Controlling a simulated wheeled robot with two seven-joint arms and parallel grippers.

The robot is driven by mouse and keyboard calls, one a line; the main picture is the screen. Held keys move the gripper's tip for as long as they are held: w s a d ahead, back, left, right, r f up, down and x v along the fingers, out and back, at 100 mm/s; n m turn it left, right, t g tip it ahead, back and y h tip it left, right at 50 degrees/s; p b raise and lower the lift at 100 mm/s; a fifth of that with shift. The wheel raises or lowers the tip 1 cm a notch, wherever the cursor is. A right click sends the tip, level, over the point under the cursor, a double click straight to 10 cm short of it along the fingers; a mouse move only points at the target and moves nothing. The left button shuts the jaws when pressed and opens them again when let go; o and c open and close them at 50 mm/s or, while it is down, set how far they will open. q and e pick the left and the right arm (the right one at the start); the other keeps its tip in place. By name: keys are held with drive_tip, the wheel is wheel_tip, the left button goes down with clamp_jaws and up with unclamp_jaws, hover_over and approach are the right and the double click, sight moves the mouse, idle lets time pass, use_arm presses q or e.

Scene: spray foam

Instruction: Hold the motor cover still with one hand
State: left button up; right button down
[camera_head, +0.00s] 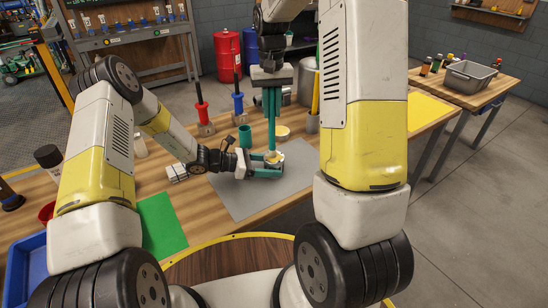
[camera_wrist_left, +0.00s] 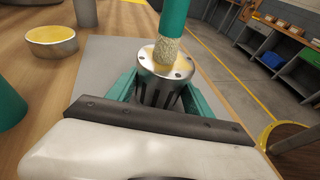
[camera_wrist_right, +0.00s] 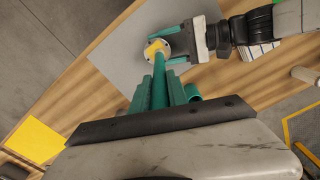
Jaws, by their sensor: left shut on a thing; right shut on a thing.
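The motor cover (camera_head: 273,157) is a short silver cylinder with bolt holes around its rim and yellow on top. It stands upright over the grey mat (camera_head: 250,195) and shows closely in the left wrist view (camera_wrist_left: 158,86). My left gripper (camera_head: 267,165) is shut on it, with teal fingers on either side. My right gripper (camera_head: 271,112) points down above the cover and is shut on a teal-handled tool (camera_wrist_left: 172,20). The tool's pale, rough, brush-like tip (camera_wrist_left: 165,51) meets the cover's yellow top. The right wrist view shows the cover (camera_wrist_right: 155,48) beyond the tool.
A second yellow-topped metal piece (camera_head: 282,132) stands behind the cover, beside a teal cup (camera_head: 244,135). Red (camera_head: 201,108) and blue (camera_head: 238,102) handled tools stand upright behind. A green sheet (camera_head: 161,225) lies left. The mat's right part is clear.

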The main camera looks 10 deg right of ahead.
drive_tip(key=shift+s+a+r, duration=0.1)
drive_tip(key=shift+s+a, duration=0.2)
drive_tip(key=shift+a, duration=0.3)
drive_tip(key=shift+s+d, duration=0.4)
drive_tip(key=shift+s, duration=0.4)
drive_tip(key=shift+w+d, duration=0.1)
drive_tip(key=shift+w+d, duration=0.25)
drive_tip(key=shift+d, duration=0.45)
drive_tip(key=shift+f, duration=0.2)
drive_tip(key=shift+w+a+r, duration=0.1)
drive_tip(key=shift+w+a, duration=0.25)
drive_tip(key=shift+w, duration=0.5)
